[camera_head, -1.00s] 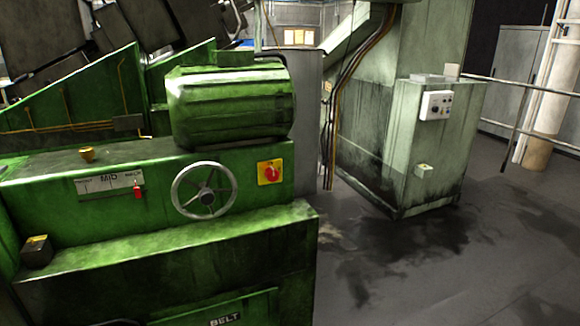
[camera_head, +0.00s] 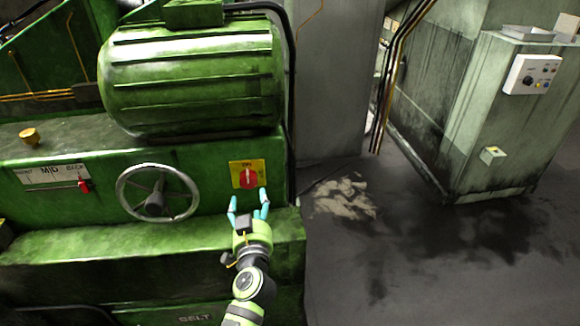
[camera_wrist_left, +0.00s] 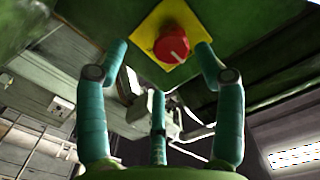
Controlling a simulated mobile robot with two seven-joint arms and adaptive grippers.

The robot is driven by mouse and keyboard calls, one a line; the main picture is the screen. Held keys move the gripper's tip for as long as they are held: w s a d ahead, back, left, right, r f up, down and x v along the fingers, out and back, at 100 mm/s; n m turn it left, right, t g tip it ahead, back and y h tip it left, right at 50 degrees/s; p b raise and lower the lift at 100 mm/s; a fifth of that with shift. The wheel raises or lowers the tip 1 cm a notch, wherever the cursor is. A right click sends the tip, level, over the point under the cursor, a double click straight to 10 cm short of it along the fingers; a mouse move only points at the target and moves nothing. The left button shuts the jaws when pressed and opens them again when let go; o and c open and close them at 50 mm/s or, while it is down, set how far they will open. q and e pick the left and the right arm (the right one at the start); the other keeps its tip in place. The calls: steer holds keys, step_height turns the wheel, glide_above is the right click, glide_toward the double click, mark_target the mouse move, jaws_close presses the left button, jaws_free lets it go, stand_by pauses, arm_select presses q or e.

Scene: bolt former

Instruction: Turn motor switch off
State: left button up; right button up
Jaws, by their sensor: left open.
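The motor switch is a red rotary knob (camera_head: 249,178) on a yellow plate (camera_head: 237,166) on the green machine's front face. In the left wrist view the red knob (camera_wrist_left: 171,44) with a white mark sits on its yellow plate (camera_wrist_left: 146,32), just beyond and between the fingertips. My left gripper (camera_head: 248,199) is open and empty, just below and in front of the switch. Its teal fingers (camera_wrist_left: 160,62) stand apart, and none visibly closes on the knob. Whether a fingertip touches the plate I cannot tell. My right gripper is not in view.
A grey handwheel (camera_head: 157,195) sticks out left of the switch. A green motor housing (camera_head: 195,75) bulges above it. A green ledge (camera_head: 120,250) juts out below. A pale cabinet (camera_head: 510,120) stands right, with open dark floor (camera_head: 370,270) between.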

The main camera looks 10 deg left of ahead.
mark_target(249, 183)
arm_select(q)
steer(key=shift+w+r, duration=0.6)
steer(key=shift+r, duration=0.3)
steer(key=shift+w+a+r+p, duration=0.1)
steer(key=shift+w+a+p, duration=0.2)
steer(key=shift+w+a, duration=0.25)
steer(key=shift+w+a+r+p, duration=0.1)
steer(key=shift+w+a+p, duration=0.25)
steer(key=shift+w, duration=0.35)
steer(key=shift+f+x, duration=0.2)
steer(key=shift+x, duration=0.9)
steer(key=shift+w+d, duration=0.15)
steer(key=shift+w, duration=0.3)
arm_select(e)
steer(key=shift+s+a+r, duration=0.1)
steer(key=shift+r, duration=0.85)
arm_select(q)
steer(key=c, duration=1.2)
